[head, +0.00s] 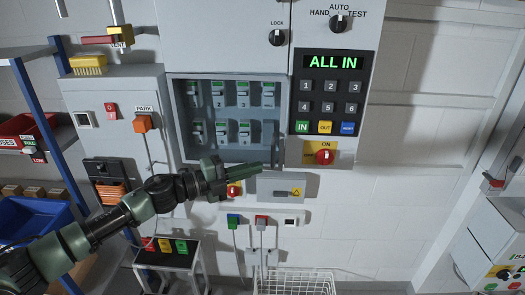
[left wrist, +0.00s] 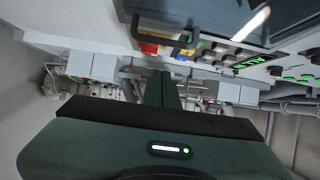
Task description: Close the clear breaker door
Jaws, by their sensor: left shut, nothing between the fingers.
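The breaker compartment (head: 232,146) is a grey-framed recess in the grey cabinet, with two rows of breakers in the head view. A bluish tint covers it, but I cannot tell from this view how far the clear door is open. In the left wrist view a dark glossy pane (left wrist: 215,18) with a bright streak and a dark bar handle is at the top; it looks like this door. My left gripper (head: 258,169) is shut and empty, in front of the compartment's lower edge, pointing right. Its shut fingers also show in the left wrist view (left wrist: 164,85). Contact with the door cannot be told.
A keypad panel (head: 328,100) reading ALL IN is right of the compartment, with a red knob (head: 324,157) below. A grey box (head: 280,187) with a yellow label sits under the gripper. A PARK box (head: 142,123) is at left. A wire basket (head: 295,284) stands below.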

